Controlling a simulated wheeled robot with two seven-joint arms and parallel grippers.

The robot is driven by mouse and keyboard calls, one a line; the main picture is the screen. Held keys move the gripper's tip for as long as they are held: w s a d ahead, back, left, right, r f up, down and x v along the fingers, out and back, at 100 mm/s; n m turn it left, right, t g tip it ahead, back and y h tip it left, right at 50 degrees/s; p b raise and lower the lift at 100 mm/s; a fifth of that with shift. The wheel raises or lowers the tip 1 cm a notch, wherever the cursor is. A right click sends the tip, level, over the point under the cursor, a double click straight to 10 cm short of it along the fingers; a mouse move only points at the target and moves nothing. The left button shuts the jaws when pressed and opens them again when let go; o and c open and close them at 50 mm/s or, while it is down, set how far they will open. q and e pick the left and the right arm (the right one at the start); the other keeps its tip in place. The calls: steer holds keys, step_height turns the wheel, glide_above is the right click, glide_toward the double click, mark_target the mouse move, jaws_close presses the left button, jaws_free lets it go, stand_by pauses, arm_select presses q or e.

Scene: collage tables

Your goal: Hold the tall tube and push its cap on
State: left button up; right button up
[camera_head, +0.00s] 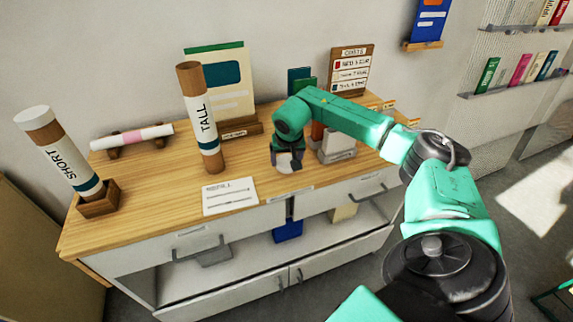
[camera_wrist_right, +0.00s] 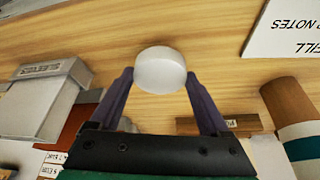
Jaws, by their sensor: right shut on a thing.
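The tall tube (camera_head: 205,122), brown with a white "TALL" label and a teal band, stands upright on the wooden cabinet top with its brown upper end uncovered. Its lower part shows at the right of the right wrist view (camera_wrist_right: 296,125). My right gripper (camera_head: 289,162) is to the right of the tube, pointing down near the counter's front. It is shut on a round white cap (camera_wrist_right: 160,72), held between the fingertips. Whether the cap touches the counter I cannot tell. My left gripper is not in view.
A short tube (camera_head: 60,150) with a white cap leans in a wooden holder (camera_head: 98,205) at left. A small rolled tube (camera_head: 132,137) lies on a rack. A refill notes card (camera_head: 230,196) lies in front.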

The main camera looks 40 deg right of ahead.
mark_target(287, 162)
step_height(287, 162, up, 18)
steer(key=b, duration=0.1)
